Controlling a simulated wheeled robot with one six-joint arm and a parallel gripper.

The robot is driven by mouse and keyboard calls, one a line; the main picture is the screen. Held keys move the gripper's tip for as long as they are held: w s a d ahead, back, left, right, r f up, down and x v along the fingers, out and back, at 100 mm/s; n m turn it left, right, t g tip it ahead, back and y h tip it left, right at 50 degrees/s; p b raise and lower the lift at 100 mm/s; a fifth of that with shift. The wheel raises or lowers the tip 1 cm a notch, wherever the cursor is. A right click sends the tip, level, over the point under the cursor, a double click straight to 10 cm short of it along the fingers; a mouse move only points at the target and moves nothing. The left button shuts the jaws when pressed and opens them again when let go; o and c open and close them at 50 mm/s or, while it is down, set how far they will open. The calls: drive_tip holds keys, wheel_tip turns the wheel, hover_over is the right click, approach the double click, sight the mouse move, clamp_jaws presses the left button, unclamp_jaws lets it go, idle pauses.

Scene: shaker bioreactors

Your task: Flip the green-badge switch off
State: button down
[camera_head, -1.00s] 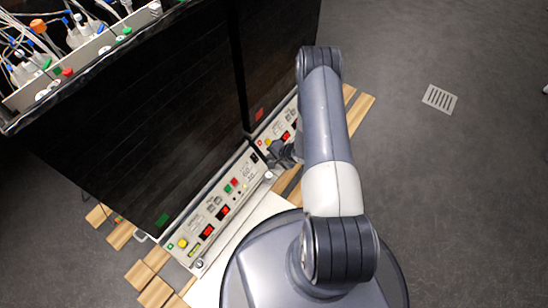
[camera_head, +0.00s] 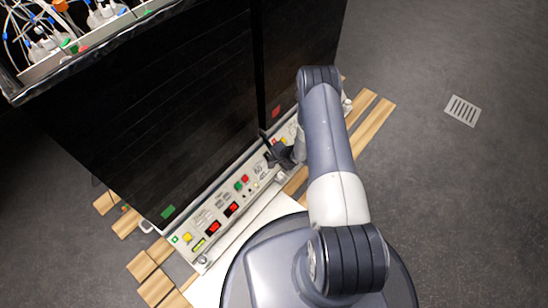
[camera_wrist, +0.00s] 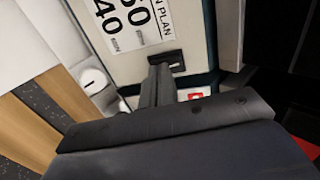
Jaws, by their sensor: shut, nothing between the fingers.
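The green badge (camera_head: 168,212) is on the lower front of the left dark cabinet. Below it runs that unit's pale control panel (camera_head: 222,212), with red displays and coloured buttons. A black switch (camera_wrist: 166,60) is set in a pale panel in the wrist view, beside large printed numbers. My gripper (camera_head: 272,146) is at the right end of the left panel in the head view and hides the switch area there. In the wrist view my gripper (camera_wrist: 157,75) is shut and empty, its tips at or very near the switch. I cannot tell contact or the switch's position.
A second dark cabinet with a red badge (camera_head: 276,112) stands right of the first, its panel (camera_head: 290,132) partly behind my arm. Wooden slats (camera_head: 371,122) lie beneath. Bottles and tubing (camera_head: 55,35) sit on top. The grey floor at right is clear, with a drain (camera_head: 462,110).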

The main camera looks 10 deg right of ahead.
drive_tip(key=shift+f+b, duration=0.7)
drive_tip(key=shift+b, duration=0.35)
drive_tip(key=shift+f, duration=0.15)
drive_tip(key=shift+a, duration=0.1)
drive_tip(key=shift+w+a+r+p, duration=0.15)
drive_tip(key=shift+r+p, duration=0.2)
drive_tip(key=shift+r, duration=0.5)
drive_tip(key=shift+s+r+p, duration=0.2)
drive_tip(key=shift+r+p, duration=0.2)
drive_tip(key=p+v, duration=0.5)
drive_tip(key=v, duration=0.8)
drive_tip(key=shift+s+d, duration=0.2)
drive_tip(key=shift+d, duration=0.25)
drive_tip(key=shift+f, duration=0.1)
drive_tip(key=shift+p, duration=0.3)
